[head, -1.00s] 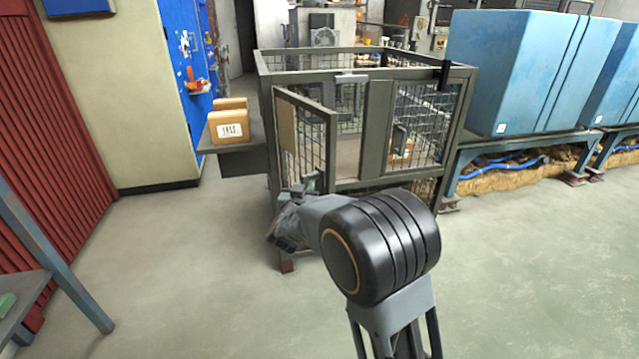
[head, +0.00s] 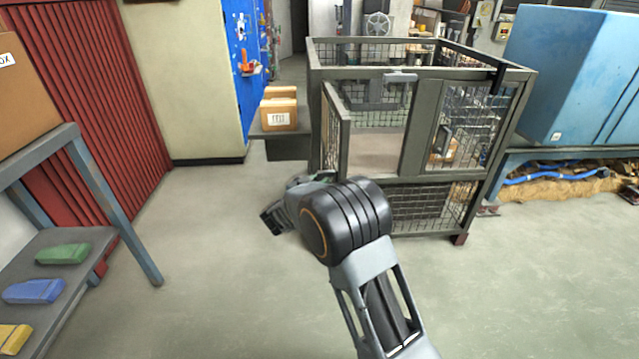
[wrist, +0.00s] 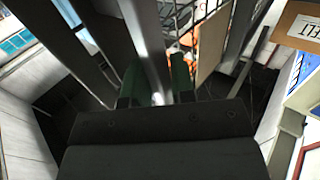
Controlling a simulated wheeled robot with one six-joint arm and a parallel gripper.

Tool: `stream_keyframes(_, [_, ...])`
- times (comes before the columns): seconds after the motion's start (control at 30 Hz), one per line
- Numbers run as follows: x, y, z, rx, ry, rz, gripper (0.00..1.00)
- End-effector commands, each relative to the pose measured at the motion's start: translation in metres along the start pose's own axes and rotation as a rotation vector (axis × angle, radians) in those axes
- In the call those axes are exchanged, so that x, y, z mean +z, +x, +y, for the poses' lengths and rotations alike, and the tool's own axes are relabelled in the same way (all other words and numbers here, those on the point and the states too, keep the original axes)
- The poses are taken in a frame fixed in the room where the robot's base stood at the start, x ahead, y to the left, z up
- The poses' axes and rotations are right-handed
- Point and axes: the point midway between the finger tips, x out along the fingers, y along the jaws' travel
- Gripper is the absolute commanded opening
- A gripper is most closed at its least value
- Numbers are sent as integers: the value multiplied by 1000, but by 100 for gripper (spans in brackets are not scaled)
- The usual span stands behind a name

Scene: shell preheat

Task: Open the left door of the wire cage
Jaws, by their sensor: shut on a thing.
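The wire cage (head: 421,130) is a grey metal frame with mesh panels, right of centre in the head view. Its left door (head: 345,148) stands swung outward toward me, seen almost edge-on, so the left front opening shows. The right door (head: 474,125) is closed. My gripper (head: 322,178) is low at the door's free edge, partly hidden by my own arm. In the wrist view my gripper (wrist: 157,82) has its green pads on both sides of a grey upright of the left door (wrist: 146,42) and is shut on it.
A side table (head: 258,124) with cardboard boxes (head: 280,110) stands left of the cage, behind the door. A rack (head: 112,205) with coloured items is at the left. A blue cabinet (head: 565,75) stands at right. The floor (head: 215,270) in front is clear.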

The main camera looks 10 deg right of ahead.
Motion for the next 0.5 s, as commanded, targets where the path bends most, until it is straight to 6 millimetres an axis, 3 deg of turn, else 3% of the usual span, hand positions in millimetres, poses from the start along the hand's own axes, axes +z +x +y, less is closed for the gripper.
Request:
stream_keyframes(0.07, [-4,1,-2,-7,2,6,0])
stream_keyframes(0.1, [-4,1,-2,-7,2,6,25])
stream_keyframes(0.27, [-3,-1,-3,-9,2,5,40])
stream_keyframes(0.5, [-2,-3,-4,-10,2,4,43])
